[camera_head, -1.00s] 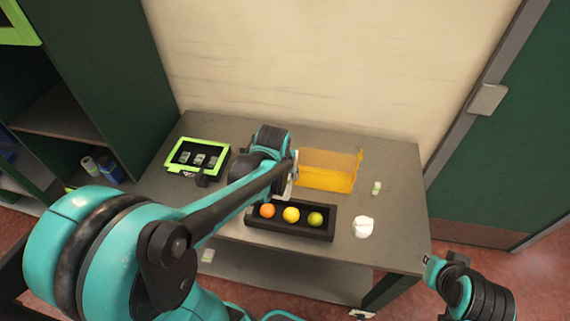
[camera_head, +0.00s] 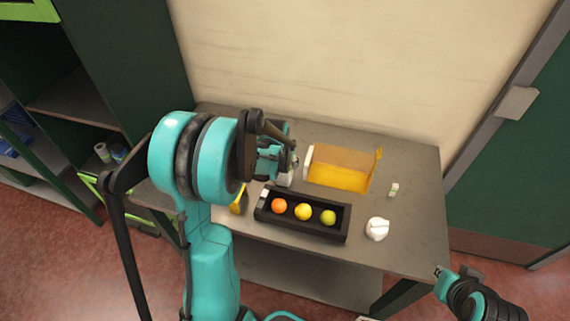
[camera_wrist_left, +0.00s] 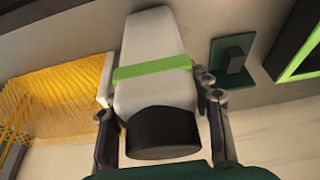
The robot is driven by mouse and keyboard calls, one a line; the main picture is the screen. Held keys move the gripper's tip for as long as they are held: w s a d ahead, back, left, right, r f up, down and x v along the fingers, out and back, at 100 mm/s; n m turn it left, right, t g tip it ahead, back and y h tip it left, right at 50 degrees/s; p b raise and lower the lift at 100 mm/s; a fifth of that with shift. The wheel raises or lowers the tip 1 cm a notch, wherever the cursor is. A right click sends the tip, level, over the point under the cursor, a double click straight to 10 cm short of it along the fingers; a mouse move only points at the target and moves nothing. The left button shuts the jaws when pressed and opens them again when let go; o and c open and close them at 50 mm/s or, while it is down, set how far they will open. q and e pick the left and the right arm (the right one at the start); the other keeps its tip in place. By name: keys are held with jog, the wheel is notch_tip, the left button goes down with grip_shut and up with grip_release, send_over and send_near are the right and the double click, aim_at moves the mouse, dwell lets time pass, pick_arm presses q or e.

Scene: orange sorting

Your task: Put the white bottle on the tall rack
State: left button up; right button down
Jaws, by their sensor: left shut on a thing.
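The white bottle (camera_wrist_left: 152,45), with a green band and a black cap, lies between the fingers of my left gripper (camera_wrist_left: 160,110) in the left wrist view. The left gripper (camera_head: 289,166) is shut on it, over the table behind the black fruit tray; only a small white part of the bottle (camera_head: 285,179) shows below the gripper in the head view. The tall rack (camera_head: 75,106) is the dark green shelving at the left, with small bottles on a lower shelf. My right gripper (camera_head: 439,271) is off the table's right front corner; its jaws are too small to read.
The grey table (camera_head: 415,215) bears a black tray (camera_head: 297,233) with three fruits, a yellow see-through bin (camera_head: 338,180), a white lumpy object (camera_head: 377,229) and a small bottle (camera_head: 393,189). A yellow object (camera_head: 239,201) shows beside my left arm. The wall stands behind the table.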

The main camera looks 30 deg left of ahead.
pick_arm(q)
jog(key=shift+f, duration=0.15)
jog(key=o, duration=1.4)
